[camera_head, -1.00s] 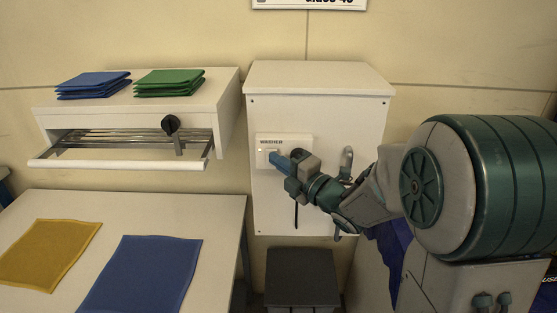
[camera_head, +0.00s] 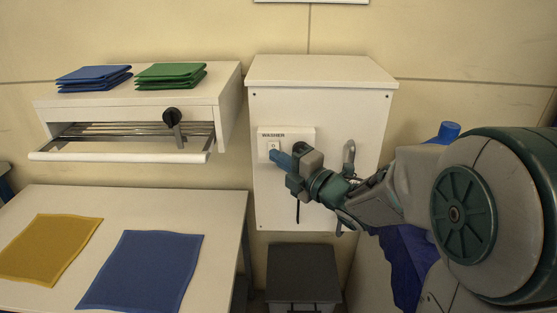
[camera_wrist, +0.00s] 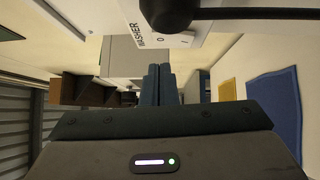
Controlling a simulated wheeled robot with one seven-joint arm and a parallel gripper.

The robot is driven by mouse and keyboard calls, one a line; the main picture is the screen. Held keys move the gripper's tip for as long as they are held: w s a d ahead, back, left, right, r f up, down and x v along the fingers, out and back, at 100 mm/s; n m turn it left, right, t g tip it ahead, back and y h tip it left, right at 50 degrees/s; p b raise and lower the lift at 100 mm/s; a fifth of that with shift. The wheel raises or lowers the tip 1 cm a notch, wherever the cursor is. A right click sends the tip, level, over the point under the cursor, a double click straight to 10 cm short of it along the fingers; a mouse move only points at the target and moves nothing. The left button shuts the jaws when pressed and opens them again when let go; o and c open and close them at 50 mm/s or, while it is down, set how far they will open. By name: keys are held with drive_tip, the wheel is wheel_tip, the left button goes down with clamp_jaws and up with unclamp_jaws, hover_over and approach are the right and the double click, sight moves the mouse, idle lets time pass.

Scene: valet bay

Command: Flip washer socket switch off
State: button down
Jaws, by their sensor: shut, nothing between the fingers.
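The washer socket (camera_head: 303,134) is a white plate labelled WASHER on the front of a white wall cabinet (camera_head: 343,110). Its small white switch (camera_head: 273,147) shows at the plate's left side. My gripper (camera_head: 274,157) is shut and empty, its blue fingertips at or just below the switch; I cannot tell whether they touch it. In the wrist view the socket plate (camera_wrist: 181,38) shows at the top with WASHER, 0 and I marks, and a black plug (camera_wrist: 168,12) with its cable sits on it. The closed fingers (camera_wrist: 160,84) point past the plate. My gripper hides part of the socket in the head view.
A white shelf unit (camera_head: 228,110) with a rack and folded blue cloths (camera_head: 94,78) and green cloths (camera_head: 171,76) is at left. A table below holds a yellow cloth (camera_head: 48,249) and a blue cloth (camera_head: 142,270). A metal handle (camera_head: 349,155) stands right of my gripper.

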drive_tip(key=r+b+v, duration=0.1)
drive_tip(key=v, duration=1)
drive_tip(key=shift+s+a+r+b, duration=0.2)
drive_tip(key=shift+s+r+b, duration=0.15)
drive_tip(key=shift+s, duration=0.05)
drive_tip(key=d+f+m+g+h, duration=0.1)
drive_tip(key=d+f+m+h, duration=0.5)
drive_tip(key=d+m+h, duration=0.95)
drive_tip(key=s+a+f+m+g, duration=0.2)
drive_tip(key=s+m+g, duration=0.1)
drive_tip(key=s+m, duration=0.1)
drive_tip(key=s+a+f+m+g+y+p, duration=0.1)
drive_tip(key=s+a+f+m+g, duration=0.1)
drive_tip(key=s, duration=0.4)
drive_tip(key=s+a+f+m+g+y, duration=0.1)
drive_tip(key=s+a+f+m+g, duration=0.2)
drive_tip(key=s+m+g, duration=0.1)
drive_tip(key=shift+s+m, duration=0.65)
drive_tip(key=shift+m, duration=0.6)
drive_tip(key=shift+d, duration=0.1)
